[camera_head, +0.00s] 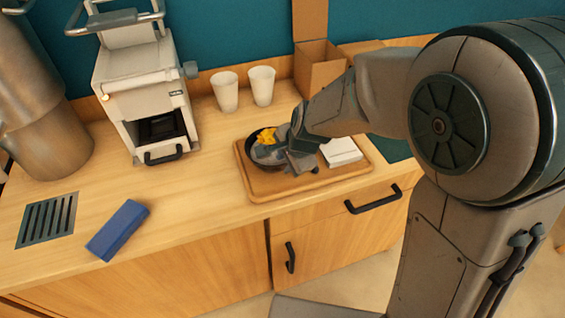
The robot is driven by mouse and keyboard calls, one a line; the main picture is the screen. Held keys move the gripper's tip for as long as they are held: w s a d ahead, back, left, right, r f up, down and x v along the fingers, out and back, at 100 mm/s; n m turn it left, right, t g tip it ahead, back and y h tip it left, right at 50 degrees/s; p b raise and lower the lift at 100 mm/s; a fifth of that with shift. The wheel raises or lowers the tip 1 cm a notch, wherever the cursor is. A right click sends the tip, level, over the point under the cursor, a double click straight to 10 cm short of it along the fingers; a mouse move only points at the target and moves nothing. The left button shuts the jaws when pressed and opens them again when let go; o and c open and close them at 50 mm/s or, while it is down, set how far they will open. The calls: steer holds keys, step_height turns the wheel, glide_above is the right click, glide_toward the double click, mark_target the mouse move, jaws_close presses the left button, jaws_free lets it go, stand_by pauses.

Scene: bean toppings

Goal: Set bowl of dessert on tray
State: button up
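A dark bowl (254,162) with yellow-orange pieces (267,136) and pale grey content sits at the left part of the wooden tray (262,190). It looks to be on or just above the tray; I cannot tell whether it touches. My gripper (286,158) is at the bowl's right side, reaching in from the right. Its fingers overlap the bowl's rim and partly hide it. I cannot see whether the fingers are closed on the rim.
A white folded napkin or block (341,152) lies on the tray's right part. Two white cups (226,92) and a cardboard box (318,68) stand behind. A coffee machine (143,88) stands at left. A blue block (118,230) lies at front left. The counter left of the tray is clear.

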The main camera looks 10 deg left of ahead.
steer(key=p+v, duration=0.1)
steer(key=v, duration=0.7)
steer(key=s+d+r+n+h, duration=0.1)
steer(key=s+d+n, duration=0.3)
steer(key=d, duration=0.7)
steer(key=s+d+r+n+h, duration=0.2)
steer(key=s+d+n, duration=0.3)
steer(key=s+d, duration=0.4)
steer(key=shift+d+r+n+g+h, duration=0.2)
steer(key=shift+d+n+g+h, duration=0.1)
steer(key=shift+d, duration=0.85)
